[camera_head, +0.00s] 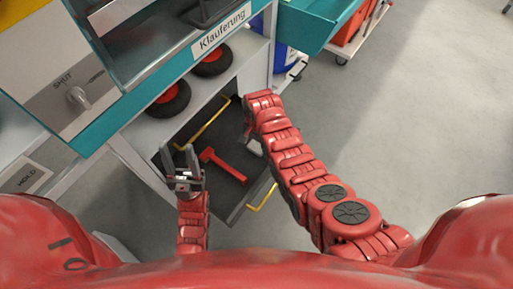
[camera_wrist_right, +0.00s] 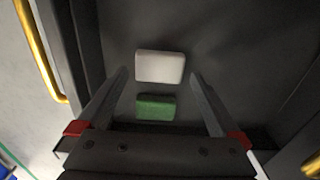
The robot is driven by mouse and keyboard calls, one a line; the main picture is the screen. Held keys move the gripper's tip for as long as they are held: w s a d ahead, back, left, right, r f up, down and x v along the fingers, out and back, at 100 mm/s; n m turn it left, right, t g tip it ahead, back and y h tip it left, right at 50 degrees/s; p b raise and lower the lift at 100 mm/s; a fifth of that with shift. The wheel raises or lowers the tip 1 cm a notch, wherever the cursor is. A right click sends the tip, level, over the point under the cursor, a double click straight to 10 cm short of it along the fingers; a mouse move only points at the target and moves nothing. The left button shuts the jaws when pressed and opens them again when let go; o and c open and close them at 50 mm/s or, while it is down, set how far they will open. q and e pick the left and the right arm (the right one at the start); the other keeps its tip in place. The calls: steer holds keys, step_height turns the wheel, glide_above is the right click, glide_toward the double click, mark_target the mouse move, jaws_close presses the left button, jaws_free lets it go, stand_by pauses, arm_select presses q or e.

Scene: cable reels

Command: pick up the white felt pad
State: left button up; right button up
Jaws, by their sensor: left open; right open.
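The white felt pad (camera_wrist_right: 160,67) lies on the dark floor of a drawer in the right wrist view, between and slightly beyond the fingertips of my right gripper (camera_wrist_right: 158,78). The gripper is open and empty, with a finger to each side of the pad. In the head view a pale patch beside my right gripper (camera_head: 247,130) looks like the pad (camera_head: 254,147), partly hidden by my arm. My left gripper (camera_head: 183,160) is open and empty at the drawer's left side.
A green block (camera_wrist_right: 156,107) lies just nearer than the white pad. A red hammer-shaped tool (camera_head: 223,166) lies in the dark drawer (camera_head: 230,196), which has yellow handles (camera_head: 262,198). Open floor lies to the right.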

mark_target(256, 147)
steer(key=shift+f+b, duration=0.35)
steer(key=shift+f, duration=1.25)
steer(key=c, duration=1.1)
steer(key=shift+o, duration=0.2)
steer(key=shift+r, duration=0.1)
